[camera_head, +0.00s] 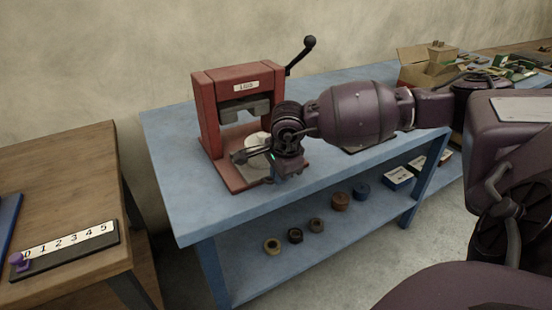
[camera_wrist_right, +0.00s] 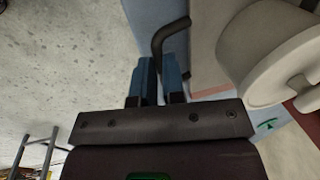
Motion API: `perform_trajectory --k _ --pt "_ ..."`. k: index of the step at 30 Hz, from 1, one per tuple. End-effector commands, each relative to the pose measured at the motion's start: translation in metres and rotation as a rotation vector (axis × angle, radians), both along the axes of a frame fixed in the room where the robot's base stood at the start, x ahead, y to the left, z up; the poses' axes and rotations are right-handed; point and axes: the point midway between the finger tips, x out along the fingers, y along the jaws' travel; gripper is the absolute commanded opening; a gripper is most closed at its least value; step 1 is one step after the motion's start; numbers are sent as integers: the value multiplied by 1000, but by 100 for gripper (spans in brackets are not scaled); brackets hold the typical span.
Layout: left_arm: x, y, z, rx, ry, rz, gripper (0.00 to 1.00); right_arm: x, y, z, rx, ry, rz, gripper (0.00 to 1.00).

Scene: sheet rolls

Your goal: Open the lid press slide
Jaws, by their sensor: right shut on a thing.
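The lid press (camera_head: 205,105) is a red frame with a label and a black lever, standing on the blue bench. Its slide carries a pale round piece (camera_head: 257,139), low at the front of the frame; this piece is large at the right of the wrist view (camera_wrist_right: 275,60). My right gripper (camera_head: 243,156) reaches in from the right, in front of the press, and hides part of the slide. In the wrist view its blue fingers (camera_wrist_right: 158,80) are shut on the dark bent slide handle (camera_wrist_right: 168,36). My left gripper is out of view.
The blue bench (camera_head: 170,140) has bare room left of the press. Several small rolls (camera_head: 316,226) lie on its lower shelf. An open cardboard box (camera_head: 425,68) stands at the back right. A wooden table (camera_head: 60,170) with a numbered strip (camera_head: 65,246) is at left.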

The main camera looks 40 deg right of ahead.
Motion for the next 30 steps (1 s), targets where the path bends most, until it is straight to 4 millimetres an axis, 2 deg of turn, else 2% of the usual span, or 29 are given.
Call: perform_trajectory --k 1,4,14,15,20,30 --pt "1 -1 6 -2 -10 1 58 -6 1 5 -1 -6 2 0" --pt "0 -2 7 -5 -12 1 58 -13 3 3 1 -3 0 0" --pt "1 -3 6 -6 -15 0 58 -14 4 0 2 -1 -1 0" --pt "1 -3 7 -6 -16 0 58 -14 4 0 2 -1 -1 13" --pt "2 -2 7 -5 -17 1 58 -14 4 0 2 -1 -1 36" --pt "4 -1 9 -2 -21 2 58 -14 4 4 1 -3 0 36"
